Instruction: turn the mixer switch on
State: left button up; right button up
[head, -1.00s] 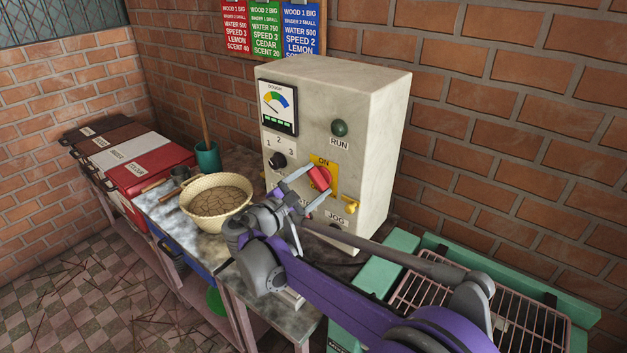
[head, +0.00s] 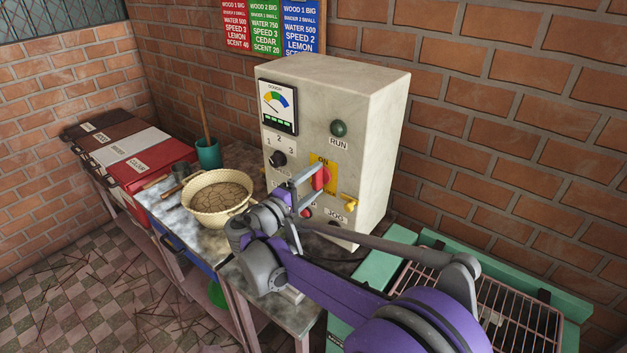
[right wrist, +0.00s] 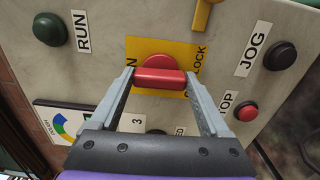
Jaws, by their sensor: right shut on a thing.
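The mixer switch is a red handle (head: 322,179) on a yellow plate marked ON, on the front of a cream control box (head: 372,120). My right gripper (head: 316,181) is shut on the red handle. In the head view the handle stands about upright, below the ON mark. In the right wrist view the red handle (right wrist: 160,78) lies between the two grey fingers of my right gripper (right wrist: 159,76), one at each end. The lower part of the plate is partly hidden by the gripper. My left gripper is not in view.
The box also carries a green RUN button (head: 339,128), a black speed knob (head: 278,159), a yellow lever (head: 351,201) and a red STOP button (right wrist: 246,111). A bowl of brown mix (head: 219,195) stands left of the box. A wire rack (head: 490,310) is at right.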

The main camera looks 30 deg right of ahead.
jog(key=shift+m, duration=0.3)
jog(key=o, duration=1.2)
jog(key=b+v, duration=0.1)
jog(key=v, duration=1)
jog(key=shift+d, duration=0.1)
